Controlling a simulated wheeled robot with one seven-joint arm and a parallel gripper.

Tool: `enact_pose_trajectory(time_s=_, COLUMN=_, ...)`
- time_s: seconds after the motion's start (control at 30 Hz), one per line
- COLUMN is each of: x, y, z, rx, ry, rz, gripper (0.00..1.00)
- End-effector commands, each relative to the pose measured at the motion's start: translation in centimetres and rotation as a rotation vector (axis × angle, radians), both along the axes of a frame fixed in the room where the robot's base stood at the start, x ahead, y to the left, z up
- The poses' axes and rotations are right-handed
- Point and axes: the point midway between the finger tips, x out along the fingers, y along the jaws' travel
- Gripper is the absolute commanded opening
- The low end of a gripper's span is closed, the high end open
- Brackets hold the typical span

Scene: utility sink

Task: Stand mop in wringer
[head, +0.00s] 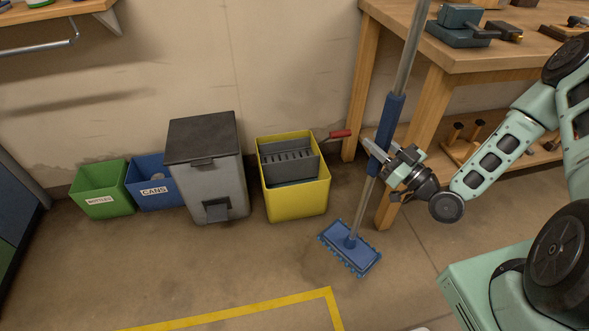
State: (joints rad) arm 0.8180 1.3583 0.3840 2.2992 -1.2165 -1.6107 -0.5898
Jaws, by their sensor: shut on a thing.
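The mop (370,177) stands nearly upright, tilted slightly, with a grey metal pole and a blue grip sleeve. Its flat blue head (350,248) is low, at or just above the floor; I cannot tell if it touches. My gripper (374,152) is shut on the pole at the lower part of the blue sleeve. The wringer (290,160) is a grey slotted insert in a yellow bucket (297,201), with a red-tipped handle (340,133) on its right. The bucket stands against the wall, to the left of the mop and apart from it.
A grey lidded bin (208,170) stands left of the bucket, then a blue cans bin (153,190) and a green bin (102,193). A wooden workbench (430,80) is close behind the mop. Open floor lies in front, with yellow tape (240,310).

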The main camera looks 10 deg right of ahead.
Motion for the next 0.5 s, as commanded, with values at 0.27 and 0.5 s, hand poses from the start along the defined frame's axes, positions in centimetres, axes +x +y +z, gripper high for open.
enact_pose_trajectory(time_s=0.27, x=0.0, y=0.0, z=3.8, rx=0.000, ry=-0.003, rz=0.001, gripper=0.00)
enact_pose_trajectory(time_s=0.5, x=0.0, y=0.0, z=6.8, rx=0.000, ry=-0.003, rz=0.001, gripper=0.00)
